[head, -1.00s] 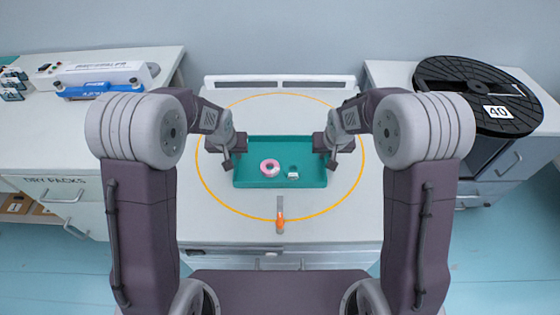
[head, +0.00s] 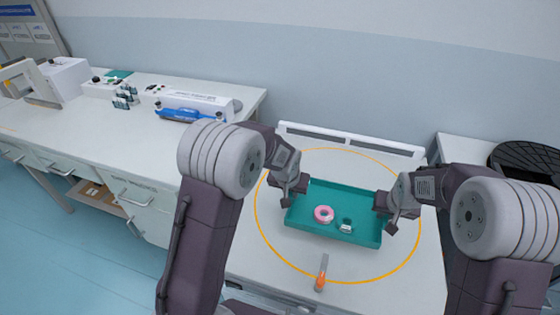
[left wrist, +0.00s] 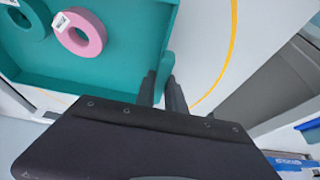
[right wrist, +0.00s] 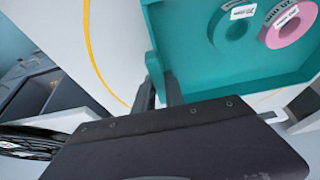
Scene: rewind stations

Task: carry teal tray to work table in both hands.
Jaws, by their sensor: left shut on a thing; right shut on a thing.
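The teal tray (head: 310,222) is over the white table inside the orange ring, level as far as I can see. It holds a pink roll (head: 323,214) and a teal roll with a white label (head: 345,226). My left gripper (head: 290,200) is shut on the tray's left wall, and the left wrist view shows its fingers (left wrist: 162,88) there. My right gripper (head: 388,222) is shut on the tray's right wall, and its fingers (right wrist: 158,90) show in the right wrist view. I cannot tell whether the tray touches the table.
An orange-handled tool (head: 321,280) lies in front of the tray. A long white bench (head: 70,140) with a blue-fronted device (head: 190,112) and other equipment stands at left. A large black reel (head: 525,160) sits at right. Blue floor (head: 70,250) is open at the front left.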

